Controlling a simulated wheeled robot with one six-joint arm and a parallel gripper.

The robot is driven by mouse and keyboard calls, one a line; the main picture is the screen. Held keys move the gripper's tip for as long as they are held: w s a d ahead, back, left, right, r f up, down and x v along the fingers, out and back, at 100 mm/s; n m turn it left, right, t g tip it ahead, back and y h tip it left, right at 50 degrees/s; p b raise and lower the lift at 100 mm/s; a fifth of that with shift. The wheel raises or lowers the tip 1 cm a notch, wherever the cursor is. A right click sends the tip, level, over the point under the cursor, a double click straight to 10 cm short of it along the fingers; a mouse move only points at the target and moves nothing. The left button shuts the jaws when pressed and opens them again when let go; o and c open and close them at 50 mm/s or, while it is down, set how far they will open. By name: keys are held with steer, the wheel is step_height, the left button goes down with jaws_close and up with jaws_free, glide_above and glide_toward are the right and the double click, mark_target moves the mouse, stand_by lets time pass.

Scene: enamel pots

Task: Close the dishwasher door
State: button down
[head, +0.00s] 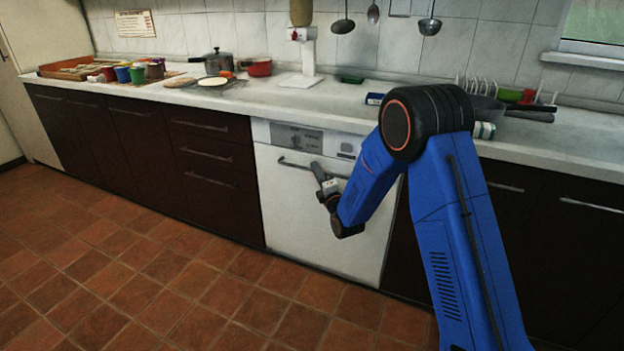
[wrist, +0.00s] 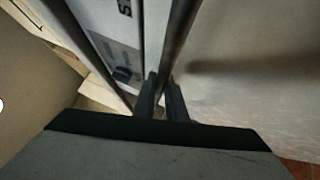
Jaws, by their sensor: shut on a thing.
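The white dishwasher door (head: 292,215) stands upright, about level with the dark cabinet fronts in the head view. I cannot tell whether a small gap is left at its top edge. Its dark bar handle (head: 290,163) runs across the upper front, under the grey control panel (head: 297,138). My gripper (head: 319,170) is at the handle near its middle and shut on it. In the wrist view the fingers (wrist: 163,88) meet at the dark bar, with the pale door surface (wrist: 250,75) to the right. My blue arm hides the right part of the door.
The countertop (head: 350,98) above holds a pot (head: 216,63), a red pan (head: 259,67) and a dish rack (head: 482,90). Dark drawers (head: 211,155) stand left of the dishwasher, cabinets right. The tiled floor (head: 180,290) in front is clear.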

steer(key=shift+w+d+r, duration=0.1)
steer(key=shift+w+d, duration=0.05)
steer(key=shift+w, duration=0.25)
steer(key=c, duration=2.1)
jaws_free()
steer(key=shift+d, duration=0.1)
steer(key=shift+s+d, duration=0.25)
steer(key=shift+s, duration=0.1)
steer(key=v, duration=1.6)
steer(key=shift+s, duration=0.45)
steer(key=shift+a, duration=0.15)
